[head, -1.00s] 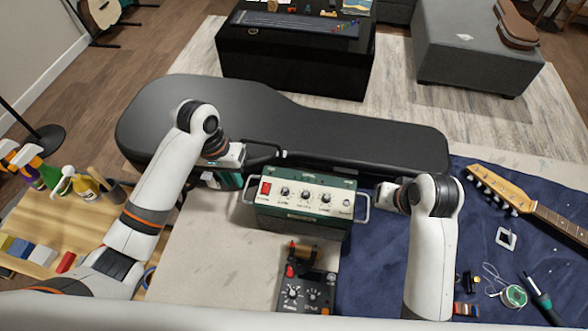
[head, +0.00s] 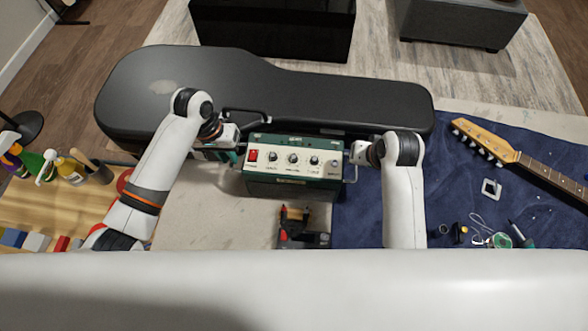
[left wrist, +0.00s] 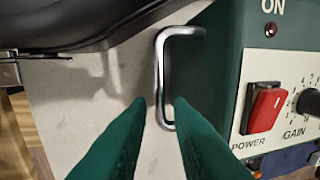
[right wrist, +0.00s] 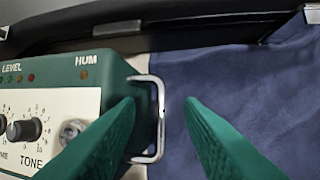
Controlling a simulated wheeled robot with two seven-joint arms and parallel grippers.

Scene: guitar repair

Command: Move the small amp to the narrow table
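The small amp (head: 292,162) is a green box with a cream front panel, a red power switch and several knobs. It stands on the workbench beside the guitar case, with a metal handle at each end. My left gripper (left wrist: 160,102) is open at the left handle (left wrist: 161,75), with its green fingers on either side of the bar. My right gripper (right wrist: 161,102) is open at the right handle (right wrist: 160,115), its fingers also on either side of it. Neither gripper visibly pinches its handle. I cannot tell which table in view is the narrow one.
A black guitar case (head: 270,85) lies right behind the amp. A small pedal (head: 300,232) is in front. A guitar neck (head: 530,165) and small parts lie on the blue cloth (head: 455,205) at right. Bottles (head: 70,170) stand at left. A black table (head: 270,30) is beyond.

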